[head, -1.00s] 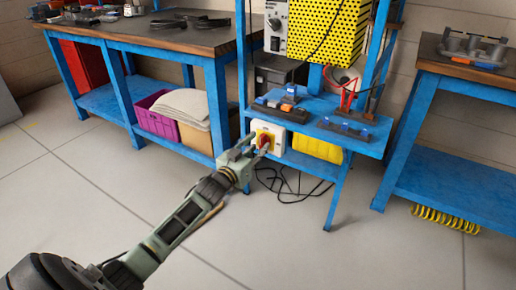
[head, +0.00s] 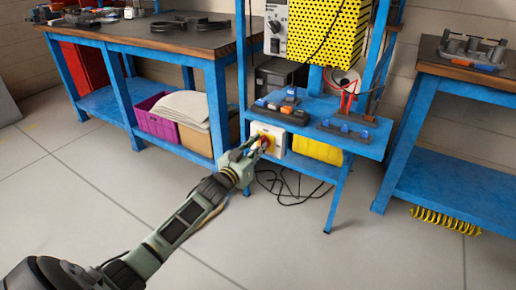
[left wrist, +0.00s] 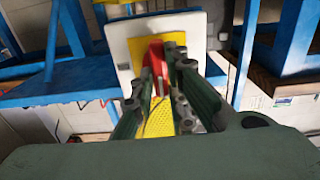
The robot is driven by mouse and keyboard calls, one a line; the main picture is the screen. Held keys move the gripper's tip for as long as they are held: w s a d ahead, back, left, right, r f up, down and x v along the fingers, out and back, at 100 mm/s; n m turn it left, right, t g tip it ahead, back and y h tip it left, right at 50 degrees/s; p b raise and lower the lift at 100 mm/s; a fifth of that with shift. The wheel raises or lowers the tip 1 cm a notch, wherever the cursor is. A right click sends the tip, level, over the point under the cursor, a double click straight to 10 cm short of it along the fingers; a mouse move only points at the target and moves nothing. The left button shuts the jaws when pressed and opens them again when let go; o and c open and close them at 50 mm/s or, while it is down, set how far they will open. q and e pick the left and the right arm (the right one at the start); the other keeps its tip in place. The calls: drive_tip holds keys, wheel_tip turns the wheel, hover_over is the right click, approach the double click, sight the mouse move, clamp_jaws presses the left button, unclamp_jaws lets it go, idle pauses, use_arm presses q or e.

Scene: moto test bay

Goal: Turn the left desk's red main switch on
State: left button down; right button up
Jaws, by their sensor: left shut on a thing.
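The red main switch (left wrist: 155,58) is a red knob on a yellow plate (left wrist: 190,24) on a white box, seen close in the left wrist view. In the head view the red knob (head: 264,141) shows small on the white box (head: 277,132), low on the blue desk's frame. My left gripper (head: 257,146) reaches it from the front left. In the left wrist view its fingers (left wrist: 160,80) lie at both sides of the knob and are shut on it. The fingers hide part of the knob. My right gripper is in neither view.
The blue desk's shelf (head: 315,118) with small devices is just above the box. Black cables (head: 290,190) lie on the floor below, and a yellow bin (head: 318,149) sits to the right. A workbench (head: 180,42) stands at left. The front floor is clear.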

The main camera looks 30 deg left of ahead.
use_arm(q)
drive_tip(key=shift+d+f+m+p, duration=0.15)
drive_tip(key=shift+m+p, duration=0.2)
drive_tip(key=shift+m, duration=2.7)
drive_tip(key=shift+d+f+m+p, duration=0.1)
drive_tip(key=shift+m+p, duration=0.25)
drive_tip(key=shift+m, duration=2.65)
drive_tip(key=shift+d+f+m+p, duration=0.15)
drive_tip(key=shift+m+p, duration=0.2)
drive_tip(key=shift+m, duration=2.7)
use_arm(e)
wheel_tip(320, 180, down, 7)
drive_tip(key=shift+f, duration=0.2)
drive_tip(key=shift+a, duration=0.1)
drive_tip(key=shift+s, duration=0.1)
use_arm(q)
drive_tip(key=c, duration=1.7)
unclamp_jaws()
drive_tip(key=shift+c, duration=0.2)
drive_tip(key=shift+a, duration=0.1)
